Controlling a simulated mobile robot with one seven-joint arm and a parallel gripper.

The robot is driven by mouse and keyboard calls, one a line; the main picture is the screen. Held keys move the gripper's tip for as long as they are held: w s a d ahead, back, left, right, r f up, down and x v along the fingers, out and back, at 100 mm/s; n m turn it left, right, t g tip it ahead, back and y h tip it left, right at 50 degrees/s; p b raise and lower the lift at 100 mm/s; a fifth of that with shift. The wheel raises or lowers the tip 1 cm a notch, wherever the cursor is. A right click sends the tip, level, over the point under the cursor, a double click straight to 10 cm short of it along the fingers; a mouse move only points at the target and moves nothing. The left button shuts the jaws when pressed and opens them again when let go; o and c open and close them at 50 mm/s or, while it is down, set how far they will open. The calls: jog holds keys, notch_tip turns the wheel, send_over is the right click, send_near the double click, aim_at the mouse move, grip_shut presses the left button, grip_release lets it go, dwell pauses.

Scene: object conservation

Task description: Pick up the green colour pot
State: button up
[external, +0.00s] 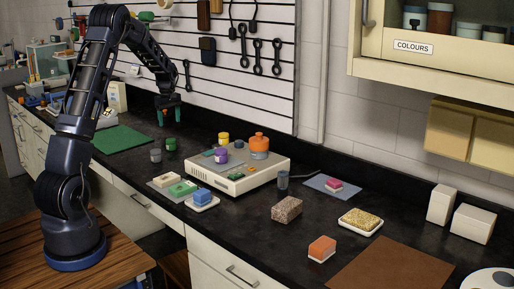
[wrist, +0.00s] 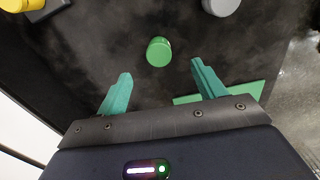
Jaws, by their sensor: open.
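The green colour pot (external: 171,144) is a small green cylinder standing upright on the black counter, left of the hotplate device. In the wrist view the green pot (wrist: 159,52) lies just beyond my fingertips, roughly centred between them. My gripper (external: 169,117) hangs from the arm above the counter, behind the pot in the external view. In the wrist view my gripper (wrist: 161,69) has its two teal fingers spread apart with nothing between them.
A grey pot (external: 155,155) stands close beside the green one. A yellow pot (external: 223,138), a purple pot (external: 221,156) and an orange vessel (external: 259,146) are on or near the white device (external: 240,184). A green mat (external: 122,140) lies to the left.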

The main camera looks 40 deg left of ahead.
aim_at(171, 139)
jog(key=shift+w+a+f, duration=0.15)
jog(key=shift+a+f, duration=0.45)
jog(key=shift+f, duration=0.1)
notch_tip(171, 139, down, 5)
jog(key=shift+f, duration=0.2)
jog(key=shift+w+f, duration=0.15)
jog(key=shift+f, duration=1.2)
jog(key=shift+w+f, duration=0.1)
jog(key=shift+f, duration=1.2)
jog(key=c, duration=1.1)
